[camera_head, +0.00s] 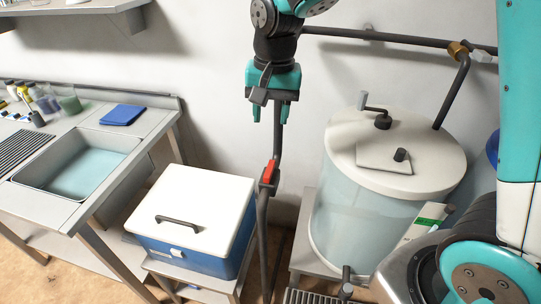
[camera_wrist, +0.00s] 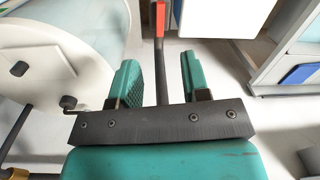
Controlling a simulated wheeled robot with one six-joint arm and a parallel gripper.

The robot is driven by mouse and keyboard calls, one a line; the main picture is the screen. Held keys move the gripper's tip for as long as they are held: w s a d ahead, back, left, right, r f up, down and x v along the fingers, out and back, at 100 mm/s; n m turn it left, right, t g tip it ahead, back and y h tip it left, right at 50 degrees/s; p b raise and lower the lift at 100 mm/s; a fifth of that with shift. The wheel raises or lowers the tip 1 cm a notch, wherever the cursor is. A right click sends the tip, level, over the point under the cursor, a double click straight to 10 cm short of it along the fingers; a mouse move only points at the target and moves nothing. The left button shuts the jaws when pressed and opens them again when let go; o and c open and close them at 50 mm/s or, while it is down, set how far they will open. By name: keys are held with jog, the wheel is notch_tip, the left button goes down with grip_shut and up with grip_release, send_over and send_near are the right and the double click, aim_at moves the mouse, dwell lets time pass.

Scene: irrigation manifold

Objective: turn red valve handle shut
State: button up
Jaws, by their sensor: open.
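The red valve handle (camera_head: 269,171) sits on a dark vertical pipe between the cooler and the tank in the head view. It also shows at the top edge of the wrist view (camera_wrist: 159,18), partly cut off by the frame. My gripper (camera_head: 268,118) is open above the handle in the head view, fingers pointing down, with nothing between them. In the wrist view my gripper (camera_wrist: 157,75) has its two teal fingers apart, with the dark pipe running behind the gap. The handle lies beyond the fingertips, apart from them.
A blue cooler with a white lid (camera_head: 197,196) stands left of the pipe. A clear tank with a white lid (camera_head: 425,150) stands right of it. A sink counter (camera_head: 99,203) is at the far left. A dark horizontal pipe (camera_head: 375,36) runs along the wall.

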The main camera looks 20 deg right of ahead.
aim_at(269, 168)
jog(key=w+f+p, duration=0.1)
jog(key=f, duration=0.5)
jog(key=w+f+m+p, duration=0.1)
jog(key=f+p, duration=0.1)
jog(key=f, duration=0.4)
jog(key=w+d+f+m+p, duration=0.1)
jog(key=f, duration=0.5)
jog(key=shift+w+f+h, duration=0.2)
jog(key=shift+f+h, duration=0.05)
jog(key=shift+h, duration=0.05)
grip_shut()
